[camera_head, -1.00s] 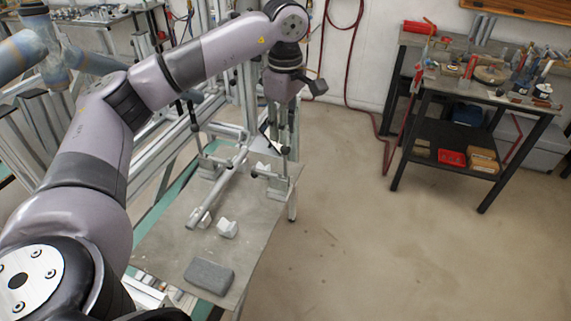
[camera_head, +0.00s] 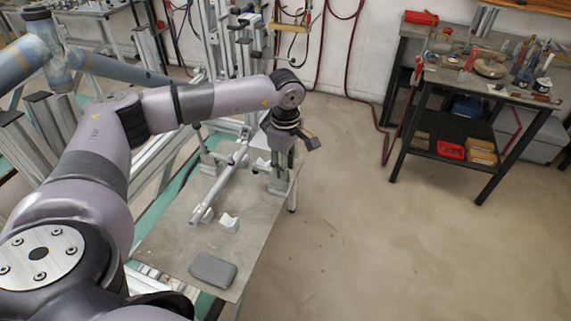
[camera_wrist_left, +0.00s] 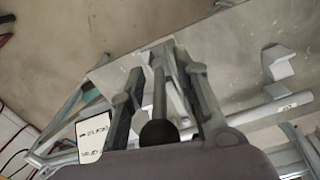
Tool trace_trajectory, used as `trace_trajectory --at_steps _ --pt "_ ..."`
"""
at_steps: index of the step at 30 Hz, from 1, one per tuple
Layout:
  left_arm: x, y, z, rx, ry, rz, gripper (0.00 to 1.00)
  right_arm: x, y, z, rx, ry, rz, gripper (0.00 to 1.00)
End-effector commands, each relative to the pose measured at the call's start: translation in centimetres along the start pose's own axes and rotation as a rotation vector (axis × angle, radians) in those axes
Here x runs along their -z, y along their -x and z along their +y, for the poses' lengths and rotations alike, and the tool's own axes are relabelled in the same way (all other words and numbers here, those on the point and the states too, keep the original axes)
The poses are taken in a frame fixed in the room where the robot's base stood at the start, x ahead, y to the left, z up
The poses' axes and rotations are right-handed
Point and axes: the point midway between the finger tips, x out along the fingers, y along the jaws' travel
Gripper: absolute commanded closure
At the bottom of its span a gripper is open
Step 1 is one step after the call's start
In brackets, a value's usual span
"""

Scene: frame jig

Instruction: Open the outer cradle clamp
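My left gripper (camera_head: 277,180) points down over the far right corner of the jig plate (camera_head: 172,242), at the outer cradle clamp. In the left wrist view its fingers (camera_wrist_left: 163,80) are apart. A dark lever with a black ball knob (camera_wrist_left: 158,133) stands between them, with gaps visible on both sides. The clamp body is mostly hidden by the gripper. A long grey tube (camera_head: 220,184) lies across the plate; it also shows in the left wrist view (camera_wrist_left: 270,109). My right gripper is not in view.
A pale V-shaped block (camera_head: 228,223) and a grey pad (camera_head: 213,270) lie on the plate. Metal frame posts (camera_head: 222,40) stand behind it. A tool bench (camera_head: 470,85) stands at the right. The floor between is clear.

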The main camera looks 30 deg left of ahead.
Motion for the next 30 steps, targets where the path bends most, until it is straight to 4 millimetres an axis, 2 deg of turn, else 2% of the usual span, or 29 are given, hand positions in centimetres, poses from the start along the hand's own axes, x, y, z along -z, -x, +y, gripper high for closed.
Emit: trace_trajectory --at_steps 2,14,30 --pt "-0.01 0.01 0.00 0.000 0.000 0.000 0.73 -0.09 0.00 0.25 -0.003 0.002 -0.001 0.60" --pt "-0.01 0.05 0.00 0.000 0.000 0.000 1.00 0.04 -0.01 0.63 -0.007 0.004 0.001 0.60" --pt "0.00 0.06 -0.03 0.001 0.000 0.000 1.00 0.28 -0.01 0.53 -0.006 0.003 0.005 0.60"
